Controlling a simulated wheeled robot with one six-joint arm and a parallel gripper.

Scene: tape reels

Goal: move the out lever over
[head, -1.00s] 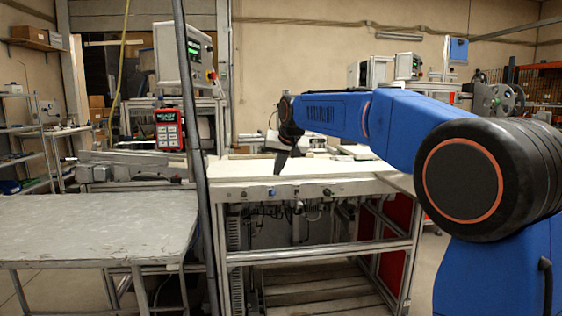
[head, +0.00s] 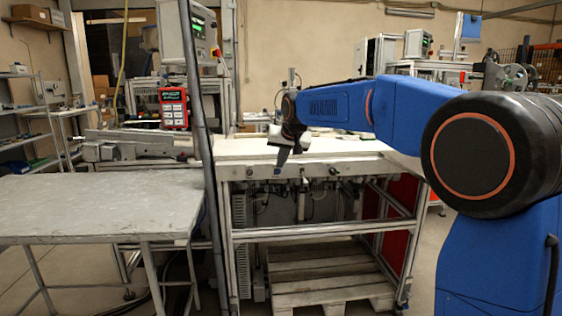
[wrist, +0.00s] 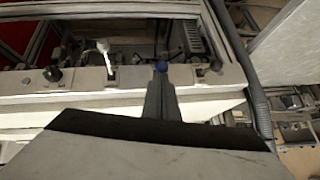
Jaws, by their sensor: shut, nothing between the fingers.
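I cannot read any label, so I cannot tell which is the out lever. My gripper (wrist: 161,88) is shut and empty, its narrow fingers pointing at the rail. The blue knob shows right at the fingertips; whether they touch is unclear. In the head view my gripper (head: 281,162) points down at the bench's front edge, and the small rail fittings are hard to tell apart.
The white-topped bench (head: 240,147) has an open frame with a wooden pallet (head: 330,275) beneath. A grey table (head: 90,205) stands at left, beside a dark upright post (head: 203,130). A red handheld panel (head: 173,108) hangs behind. Floor at lower right of the bench is open.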

